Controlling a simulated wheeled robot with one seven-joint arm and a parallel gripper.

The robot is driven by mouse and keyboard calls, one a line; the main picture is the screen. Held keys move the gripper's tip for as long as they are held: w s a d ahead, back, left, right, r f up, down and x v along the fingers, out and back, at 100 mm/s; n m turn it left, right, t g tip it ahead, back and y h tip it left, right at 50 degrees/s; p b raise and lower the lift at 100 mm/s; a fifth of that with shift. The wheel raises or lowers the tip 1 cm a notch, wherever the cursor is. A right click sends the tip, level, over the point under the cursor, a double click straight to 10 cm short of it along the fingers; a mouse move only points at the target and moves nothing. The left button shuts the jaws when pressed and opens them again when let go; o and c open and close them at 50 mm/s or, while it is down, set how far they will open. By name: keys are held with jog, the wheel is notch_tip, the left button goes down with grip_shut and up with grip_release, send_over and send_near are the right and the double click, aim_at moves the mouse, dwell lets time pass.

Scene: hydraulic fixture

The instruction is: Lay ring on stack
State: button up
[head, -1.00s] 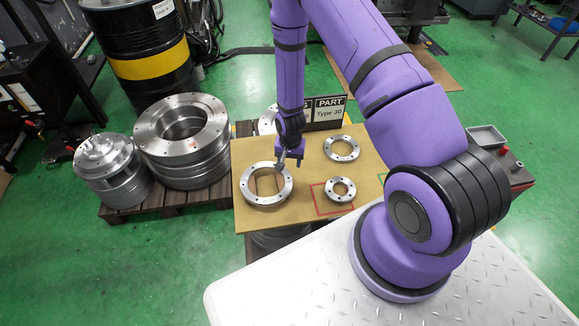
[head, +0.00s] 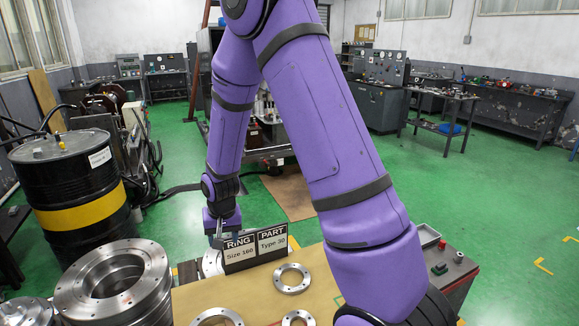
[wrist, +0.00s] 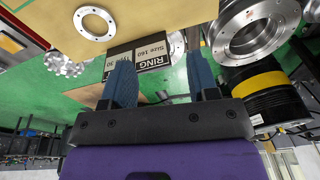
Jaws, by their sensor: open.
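Several metal rings lie flat on the tan board (head: 252,291). The large ring (head: 218,313) is at the board's left, cut off by the bottom edge. A flanged ring (head: 292,279) lies farther back and a smaller ring (head: 298,317) lies at the front, also cut off. A stack of thick steel rings (head: 112,285) stands left of the board; it also shows in the wrist view (wrist: 258,28). My gripper (wrist: 162,78) is open and empty, its two blue fingers apart. In the head view my gripper (head: 218,238) is raised beside the sign, clear of the rings.
A sign reading "RING Size 160, PART Type 30" (head: 256,248) stands at the board's back edge, close to my gripper. A black and yellow barrel (head: 72,198) stands behind the stack. Another steel stack (head: 25,312) is far left.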

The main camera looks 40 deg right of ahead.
jog(key=s+r+n+t, duration=0.1)
jog(key=s+r, duration=0.4)
jog(key=r, duration=0.5)
jog(key=s+r+n+t, duration=0.1)
jog(key=s+r, duration=0.3)
jog(key=r, duration=0.7)
jog(key=s+r+n, duration=0.1)
jog(key=s+r, duration=0.2)
jog(key=s, duration=0.3)
jog(key=s+r+n+t, duration=0.1)
jog(key=s+r, duration=0.2)
jog(key=s, duration=0.3)
jog(key=s+r+n, duration=0.1)
jog(key=s+r, duration=0.3)
jog(key=s, duration=0.3)
jog(key=shift+a, duration=0.4)
